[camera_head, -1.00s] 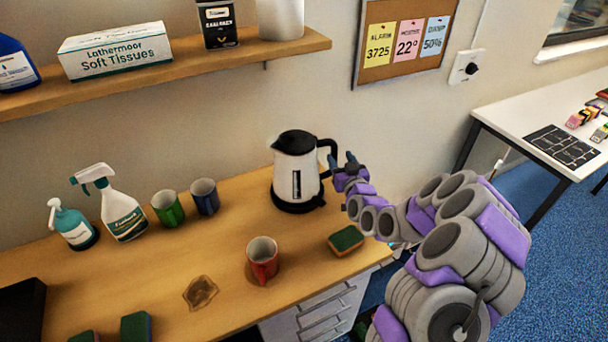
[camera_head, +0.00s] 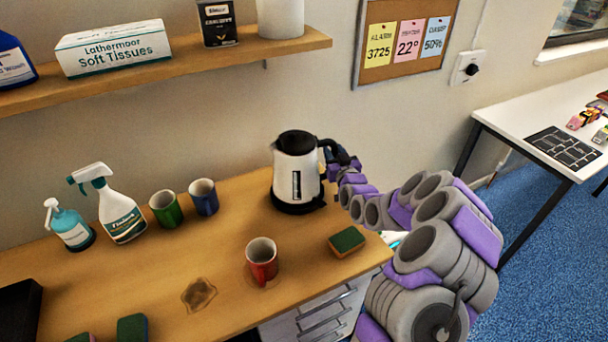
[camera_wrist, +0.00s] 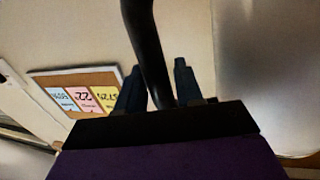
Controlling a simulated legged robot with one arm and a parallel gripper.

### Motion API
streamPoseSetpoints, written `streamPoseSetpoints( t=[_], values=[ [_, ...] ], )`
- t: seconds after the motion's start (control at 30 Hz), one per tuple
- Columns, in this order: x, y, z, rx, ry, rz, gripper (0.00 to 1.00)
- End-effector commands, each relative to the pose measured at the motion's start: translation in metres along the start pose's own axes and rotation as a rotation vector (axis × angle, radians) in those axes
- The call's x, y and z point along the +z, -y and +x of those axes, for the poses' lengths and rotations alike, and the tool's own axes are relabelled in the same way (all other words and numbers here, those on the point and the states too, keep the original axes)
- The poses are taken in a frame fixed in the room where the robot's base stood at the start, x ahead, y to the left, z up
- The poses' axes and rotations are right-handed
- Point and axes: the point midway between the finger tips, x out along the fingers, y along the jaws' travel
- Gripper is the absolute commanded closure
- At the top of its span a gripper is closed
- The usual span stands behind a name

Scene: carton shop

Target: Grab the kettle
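My gripper (camera_head: 333,160) is at the handle's right side, partly hidden by the handle and my arm. In the wrist view the black handle (camera_wrist: 148,45) passes between the two fingers of my gripper (camera_wrist: 157,85). The fingers stand apart, with a gap visible beside the handle on at least one side. The handle's lower part is hidden behind the gripper body in the wrist view.
A red mug (camera_head: 262,262) and a green-topped sponge (camera_head: 347,241) stand in front of the kettle. Green (camera_head: 166,209) and blue (camera_head: 203,197) mugs and two spray or pump bottles are to the left. A shelf (camera_head: 170,68) runs above. A white table (camera_head: 540,105) is at right.

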Motion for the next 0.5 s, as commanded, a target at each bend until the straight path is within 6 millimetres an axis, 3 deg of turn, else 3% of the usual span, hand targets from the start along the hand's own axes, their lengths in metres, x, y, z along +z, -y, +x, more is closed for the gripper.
streamPoseSetpoints(
  t=[0.33, 0.5],
  values=[
    [-0.0001, -0.0001, -0.0001, 0.000, 0.000, 0.000, 0.98],
    [-0.0002, 0.0000, -0.0001, 0.000, -0.001, 0.000, 1.00]
  ],
)
